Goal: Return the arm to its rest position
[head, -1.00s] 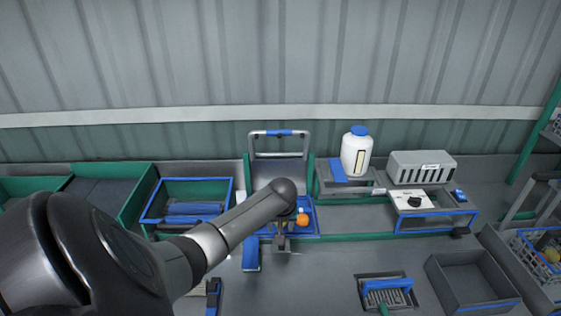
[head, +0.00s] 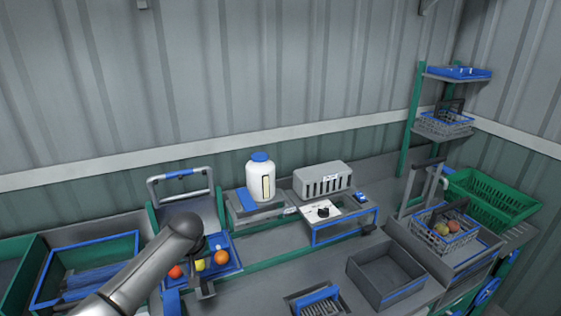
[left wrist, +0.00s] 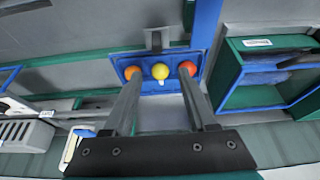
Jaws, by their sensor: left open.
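My left arm comes in from the lower left in the head view. Its gripper (head: 205,288) is just in front of a blue tray (head: 233,268) and partly hidden by my wrist. In the left wrist view the two fingers of my left gripper (left wrist: 160,75) are spread apart with nothing between them. Beyond the fingertips, the tray holds a red tomato (head: 175,271), a yellow tomato (head: 200,265) and an orange tomato (head: 221,257) in a row. They also show in the wrist view, with the yellow one (left wrist: 160,71) in the middle. My right gripper is not in view.
A white jug (head: 260,180) and a grey slotted box (head: 322,180) stand at the back. A grey bin (head: 375,285) and a wire basket (head: 447,240) with produce are to the right. A blue-rimmed green bin (head: 125,242) is at the left. Bench space lies between.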

